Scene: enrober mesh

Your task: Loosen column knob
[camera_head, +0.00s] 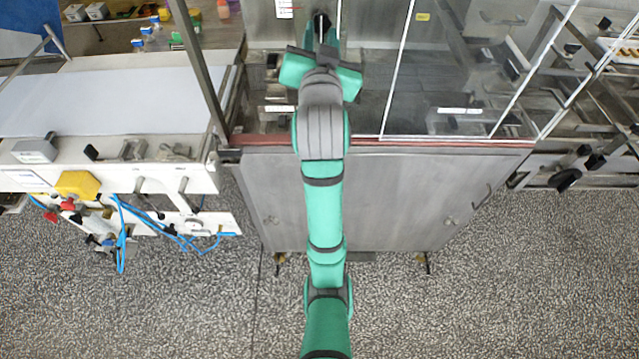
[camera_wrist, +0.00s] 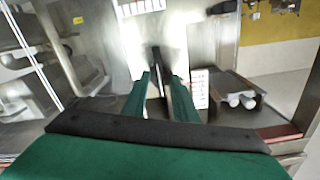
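The column knob (camera_wrist: 156,58) is a small dark upright piece in the middle of the wrist view, in front of a bright metal surface. In the head view it is a dark piece (camera_head: 321,20) at the top, just beyond my gripper (camera_head: 320,37). In the wrist view my gripper (camera_wrist: 163,80) has two green fingers pointing at the knob, with a gap between them. The knob lies at or just past the fingertips, within the line of the gap. I cannot tell whether either finger touches it. The lower part of the knob and its mount are hidden.
Clear panels with pale edges (camera_head: 408,70) stand right of my arm. A slanted metal post (camera_head: 200,72) stands left. A white conveyor belt (camera_head: 100,100) is at left. A metal cabinet (camera_head: 400,200) is below my arm. In the wrist view, a box with white cylinders (camera_wrist: 237,98) sits right.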

